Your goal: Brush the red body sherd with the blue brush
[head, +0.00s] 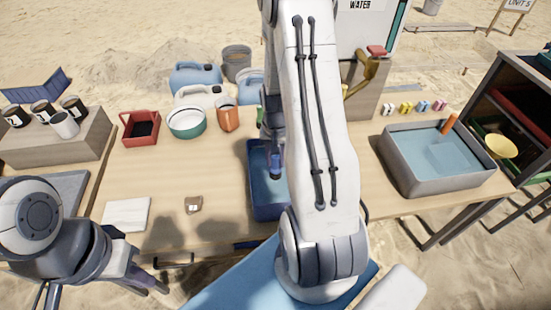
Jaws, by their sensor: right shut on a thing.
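A small reddish-brown sherd (193,205) with a pale mark lies flat on the wooden table, left of the blue tub. My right gripper (274,150) is partly hidden behind my own arm. It is shut on a blue item with a dark end, which looks like the blue brush (276,166), over the blue tub (257,202). The brush is apart from the sherd, up and to its right. My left gripper (150,281) is low at the left, off the table's front edge; its finger opening is not clear.
A white board (127,214) lies left of the sherd. A red caddy (140,128), a teal-rimmed bowl (187,122) and an orange cup (228,115) stand behind. A grey water basin (400,172) stands at right. The table around the sherd is clear.

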